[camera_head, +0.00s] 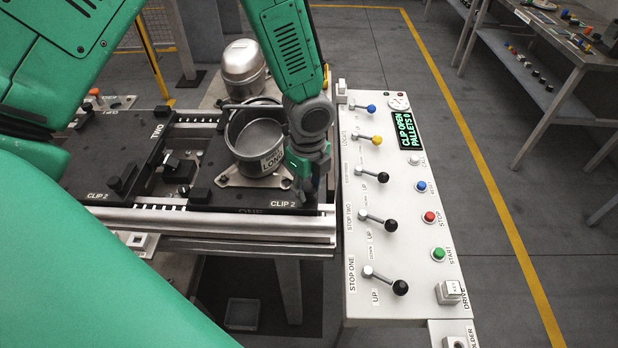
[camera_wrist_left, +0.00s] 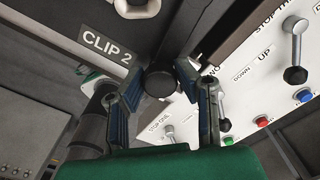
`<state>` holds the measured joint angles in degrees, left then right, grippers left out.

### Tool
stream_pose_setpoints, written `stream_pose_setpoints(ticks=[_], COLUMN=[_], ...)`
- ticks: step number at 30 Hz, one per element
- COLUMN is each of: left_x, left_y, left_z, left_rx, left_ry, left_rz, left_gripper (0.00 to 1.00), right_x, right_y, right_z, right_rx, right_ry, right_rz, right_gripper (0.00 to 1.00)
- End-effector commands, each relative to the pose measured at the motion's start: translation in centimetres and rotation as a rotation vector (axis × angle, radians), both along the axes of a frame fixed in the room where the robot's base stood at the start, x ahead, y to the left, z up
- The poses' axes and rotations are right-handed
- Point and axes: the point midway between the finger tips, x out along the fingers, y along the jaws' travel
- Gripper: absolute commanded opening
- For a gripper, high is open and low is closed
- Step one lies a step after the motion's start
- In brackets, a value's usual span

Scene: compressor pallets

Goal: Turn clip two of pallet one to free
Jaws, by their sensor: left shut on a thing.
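In the left wrist view, the round black knob of clip two (camera_wrist_left: 160,78) sits beside that label, between my left fingertips. My left gripper (camera_head: 309,192) comes down over this corner and hides most of the clip in the head view. Its fingers, also in the left wrist view (camera_wrist_left: 160,85), are shut on the knob. I cannot tell which way the clip is turned. My right gripper is not in view.
An open metal shell (camera_head: 258,148) stands on the pallet close to my left arm. Another pallet marked "TWO" (camera_head: 90,170) lies left. The control panel (camera_head: 425,270), with levers and buttons, is close on the right; its display (camera_head: 407,131) reads "CLIP OPEN PALLETS 0".

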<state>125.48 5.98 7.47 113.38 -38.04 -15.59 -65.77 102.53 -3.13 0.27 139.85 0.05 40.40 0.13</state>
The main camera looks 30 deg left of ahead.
Motion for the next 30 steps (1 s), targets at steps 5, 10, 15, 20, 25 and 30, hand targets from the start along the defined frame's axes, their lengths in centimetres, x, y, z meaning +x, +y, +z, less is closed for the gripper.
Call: stream_pose_setpoints(ticks=[5, 10, 15, 20, 25, 30], left_x=[0.2, 0.3, 0.3, 0.3, 0.4, 0.3], left_y=[0.0, 0.0, 0.0, 0.0, 0.0, 0.0], left_z=[0.3, 0.2, 0.2, 0.1, 0.1, 0.1], left_rx=[-0.001, 0.000, 0.000, 0.000, 0.000, 0.000], left_ry=[-0.005, -0.006, -0.007, -0.007, -0.008, -0.007], left_rz=[-0.099, -0.160, -0.187, -0.194, -0.195, -0.194], left_gripper=[0.00, 0.00, 0.00, 0.00, 0.00, 0.47], right_x=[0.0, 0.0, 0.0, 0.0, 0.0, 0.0], right_y=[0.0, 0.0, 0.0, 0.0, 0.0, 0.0], right_z=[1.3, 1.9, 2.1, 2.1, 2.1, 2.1], right_rx=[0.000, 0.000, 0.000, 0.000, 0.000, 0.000], right_ry=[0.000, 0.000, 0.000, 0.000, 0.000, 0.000], right_rz=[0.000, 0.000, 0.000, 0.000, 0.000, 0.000], right_gripper=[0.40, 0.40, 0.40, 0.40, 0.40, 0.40])
